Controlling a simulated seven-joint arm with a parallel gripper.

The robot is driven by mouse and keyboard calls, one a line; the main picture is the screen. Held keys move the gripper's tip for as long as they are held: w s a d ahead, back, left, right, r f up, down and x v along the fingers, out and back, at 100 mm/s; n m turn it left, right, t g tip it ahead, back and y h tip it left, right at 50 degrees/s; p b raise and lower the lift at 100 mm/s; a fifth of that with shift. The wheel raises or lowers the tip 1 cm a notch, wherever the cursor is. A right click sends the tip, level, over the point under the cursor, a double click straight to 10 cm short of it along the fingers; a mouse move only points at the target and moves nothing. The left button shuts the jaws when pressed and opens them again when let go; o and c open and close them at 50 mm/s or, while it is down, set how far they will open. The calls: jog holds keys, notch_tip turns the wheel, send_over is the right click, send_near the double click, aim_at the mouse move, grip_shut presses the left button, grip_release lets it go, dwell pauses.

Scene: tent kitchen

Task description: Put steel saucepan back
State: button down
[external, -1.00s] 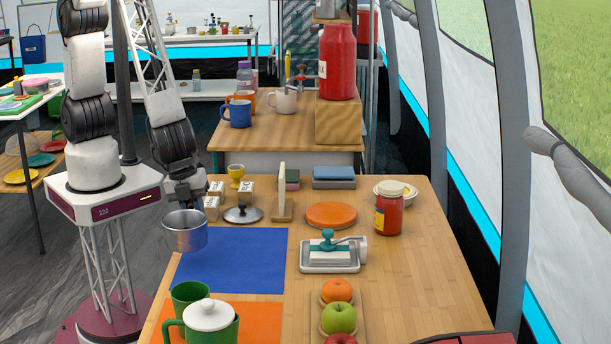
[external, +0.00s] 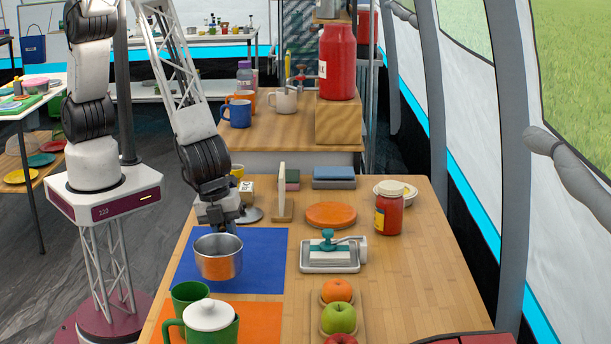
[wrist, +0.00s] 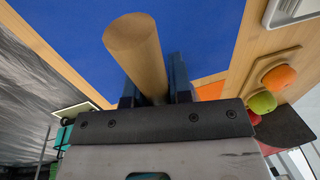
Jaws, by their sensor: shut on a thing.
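The steel saucepan (external: 217,260) is upright over the near part of the blue mat (external: 262,255) in the external view. Whether its base touches the mat I cannot tell. My gripper (external: 224,226) is at the saucepan's far side, with the jaws shut on it. In the wrist view, a round wooden bar (wrist: 135,45), which looks like the saucepan's handle, stands between my fingers. The saucepan's bowl does not show in that view. A pan lid (external: 251,214) lies behind, partly hidden by my gripper.
A butter dish (external: 330,255), fruit tray (external: 350,322) and red jar (external: 388,212) stand to the right. The blue mat's right part is clear.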

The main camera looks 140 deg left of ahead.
aim_at(232, 249)
jog(key=shift+w, duration=0.45)
jog(key=shift+w, duration=0.1)
jog(key=shift+w, duration=0.15)
jog(key=shift+w+f, duration=0.2)
jog(key=shift+w, duration=0.05)
jog(key=shift+s+d+x, duration=0.1)
jog(key=shift+x, duration=0.7)
jog(key=shift+s+d+x, duration=0.1)
jog(key=shift+s+x, duration=0.05)
jog(key=shift+x, duration=0.6)
jog(key=shift+f, duration=0.25)
jog(key=c, duration=1)
grip_release()
jog(key=shift+c, duration=0.2)
jog(key=shift+r, duration=0.15)
